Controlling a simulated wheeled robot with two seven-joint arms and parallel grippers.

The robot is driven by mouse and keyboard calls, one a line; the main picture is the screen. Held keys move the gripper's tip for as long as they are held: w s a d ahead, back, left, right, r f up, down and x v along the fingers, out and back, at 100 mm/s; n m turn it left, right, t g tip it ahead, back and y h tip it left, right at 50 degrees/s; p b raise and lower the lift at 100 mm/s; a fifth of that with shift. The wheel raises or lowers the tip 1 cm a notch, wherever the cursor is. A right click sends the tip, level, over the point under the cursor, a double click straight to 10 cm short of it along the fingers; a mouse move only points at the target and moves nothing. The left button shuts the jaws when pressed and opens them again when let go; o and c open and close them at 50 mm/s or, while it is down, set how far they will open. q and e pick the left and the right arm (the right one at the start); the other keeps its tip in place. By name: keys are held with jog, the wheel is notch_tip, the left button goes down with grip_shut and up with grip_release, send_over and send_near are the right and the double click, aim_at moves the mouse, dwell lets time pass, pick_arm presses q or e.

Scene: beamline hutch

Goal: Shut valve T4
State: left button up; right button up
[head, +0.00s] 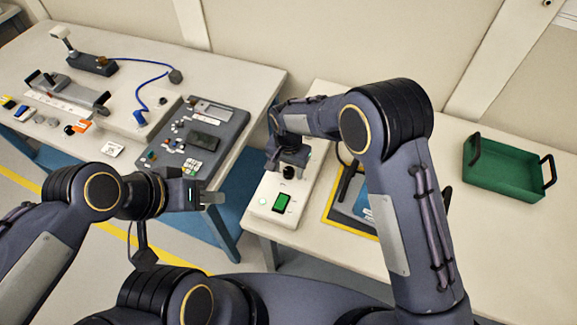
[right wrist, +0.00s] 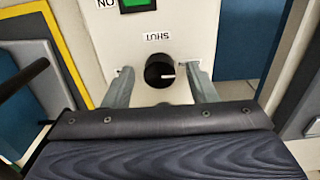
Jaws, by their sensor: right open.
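A white control box (head: 268,206) stands on the right-hand bench, with a black round knob (head: 289,174) and a lit green panel (head: 281,203). In the right wrist view the knob (right wrist: 159,71) carries a white pointer mark aimed to the right. A label reading SHUT (right wrist: 158,36), upside down here, sits above the knob. I cannot read a T4 marking. My right gripper (right wrist: 161,88) is open, its two fingers on either side of the knob with gaps showing. My left gripper (head: 214,197) is far from the box, beside the left bench; its jaw opening is unclear.
A green tray (head: 508,178) with black handles stands on the right bench. A yellow-bordered panel (head: 343,222) lies beside the box, partly behind my right arm. A floor gap separates the benches.

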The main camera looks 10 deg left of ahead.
jog(key=c, duration=1)
jog(key=n+b, duration=0.2)
jog(key=shift+f+n+b, duration=0.1)
jog(key=shift+n+b, duration=0.25)
jog(key=shift+n, duration=0.05)
jog(key=n+b, duration=0.2)
jog(key=n, duration=0.1)
jog(key=shift+n, duration=0.3)
jog(key=n+b, duration=0.2)
jog(key=n, duration=0.3)
jog(key=shift+n, duration=0.3)
jog(key=n, duration=0.6)
jog(key=shift+r+b, duration=0.2)
jog(key=shift+b, duration=0.15)
